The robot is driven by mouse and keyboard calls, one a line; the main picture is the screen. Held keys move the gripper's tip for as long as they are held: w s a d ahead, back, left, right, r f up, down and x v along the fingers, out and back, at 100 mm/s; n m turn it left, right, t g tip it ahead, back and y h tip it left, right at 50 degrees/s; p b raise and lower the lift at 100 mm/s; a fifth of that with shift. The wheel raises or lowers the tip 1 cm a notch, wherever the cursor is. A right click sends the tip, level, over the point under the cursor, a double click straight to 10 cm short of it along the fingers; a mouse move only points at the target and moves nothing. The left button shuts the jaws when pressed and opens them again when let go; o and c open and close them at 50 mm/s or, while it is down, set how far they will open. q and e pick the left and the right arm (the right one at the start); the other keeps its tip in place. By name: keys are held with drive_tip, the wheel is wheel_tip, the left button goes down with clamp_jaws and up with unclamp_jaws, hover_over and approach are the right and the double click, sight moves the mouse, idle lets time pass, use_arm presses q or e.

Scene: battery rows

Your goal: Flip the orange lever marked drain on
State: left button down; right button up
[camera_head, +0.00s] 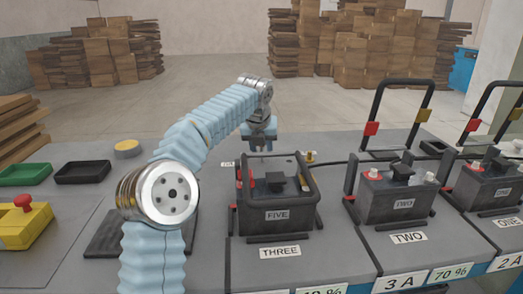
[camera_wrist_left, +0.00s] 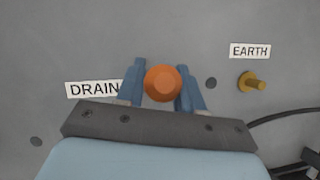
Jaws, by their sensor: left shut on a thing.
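The orange lever (camera_wrist_left: 163,83) shows in the left wrist view as a round orange knob seen end-on. The label reading DRAIN (camera_wrist_left: 95,89) is on the grey surface to its left, partly covered by my gripper. My left gripper (camera_wrist_left: 161,68) has its two blue fingers on either side of the knob and is shut on it. My right gripper is not in view.
A brass peg (camera_wrist_left: 255,83) beside an EARTH label (camera_wrist_left: 250,50) stands right of the lever, with a black cable near it. Batteries marked TWO (camera_head: 404,204) and ONE (camera_head: 502,193) stand to the right. A yellow box with a red knob (camera_head: 24,226) is at the left.

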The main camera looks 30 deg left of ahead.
use_arm(q)
drive_tip(key=t+b, duration=0.1)
drive_tip(key=y+b, duration=0.1)
drive_tip(key=b, duration=0.1)
drive_tip(key=s+t+b, duration=0.1)
drive_tip(key=shift+d+f+t, duration=0.25)
drive_tip(key=shift+d+t, duration=0.05)
drive_tip(key=shift+d, duration=0.05)
drive_tip(key=shift+s+r+t+y+b, duration=0.15)
drive_tip(key=shift+r+t+y+b, duration=0.2)
drive_tip(key=shift+b, duration=0.25)
drive_tip(key=c, duration=0.8)
unclamp_jaws()
drive_tip(key=p+v, duration=0.2)
drive_tip(key=v, duration=1.2)
drive_tip(key=shift+d, duration=0.15)
